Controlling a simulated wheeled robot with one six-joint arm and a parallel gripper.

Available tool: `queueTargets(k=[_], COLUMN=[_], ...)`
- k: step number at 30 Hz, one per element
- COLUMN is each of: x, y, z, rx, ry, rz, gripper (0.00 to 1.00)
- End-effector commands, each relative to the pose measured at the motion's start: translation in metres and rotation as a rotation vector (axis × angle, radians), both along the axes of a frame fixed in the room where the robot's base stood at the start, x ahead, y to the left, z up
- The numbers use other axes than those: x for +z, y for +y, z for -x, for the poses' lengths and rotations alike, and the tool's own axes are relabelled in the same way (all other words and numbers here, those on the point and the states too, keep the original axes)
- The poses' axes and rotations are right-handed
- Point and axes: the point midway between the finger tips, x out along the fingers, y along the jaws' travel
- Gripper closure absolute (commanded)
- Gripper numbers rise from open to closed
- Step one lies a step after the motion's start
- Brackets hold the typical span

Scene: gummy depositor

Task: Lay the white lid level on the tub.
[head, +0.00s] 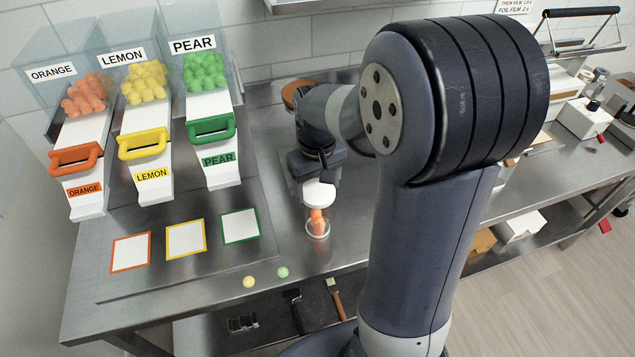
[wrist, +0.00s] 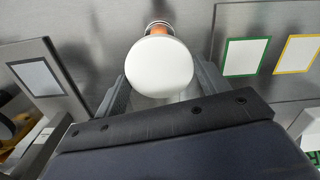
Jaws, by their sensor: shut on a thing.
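The white lid (head: 318,193) is a round disc held in my gripper (head: 316,181). In the wrist view the lid (wrist: 160,68) lies between the two fingers of my gripper (wrist: 162,90), which are shut on it. The tub (head: 317,228) is a small clear cup with orange gummies inside, standing on the steel counter just below and in front of the lid. In the wrist view the tub (wrist: 158,28) shows past the lid's far edge, mostly hidden. The lid appears above the tub; whether they touch, I cannot tell.
Orange, lemon and pear dispensers (head: 210,130) stand at the left. Orange-, yellow- and green-framed white squares (head: 185,239) lie in front of them. A yellow gummy (head: 249,282) and a green gummy (head: 283,272) lie near the front edge.

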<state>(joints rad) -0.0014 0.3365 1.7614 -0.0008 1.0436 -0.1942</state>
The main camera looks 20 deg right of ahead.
Motion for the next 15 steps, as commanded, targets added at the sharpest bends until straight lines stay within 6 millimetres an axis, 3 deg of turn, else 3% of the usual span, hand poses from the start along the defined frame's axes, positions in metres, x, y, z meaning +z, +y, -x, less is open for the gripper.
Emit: queueTargets(k=[15], x=[-0.051], y=[0.000], z=[0.000], rx=[0.000], ry=[0.001], rz=[0.000], gripper=[0.53])
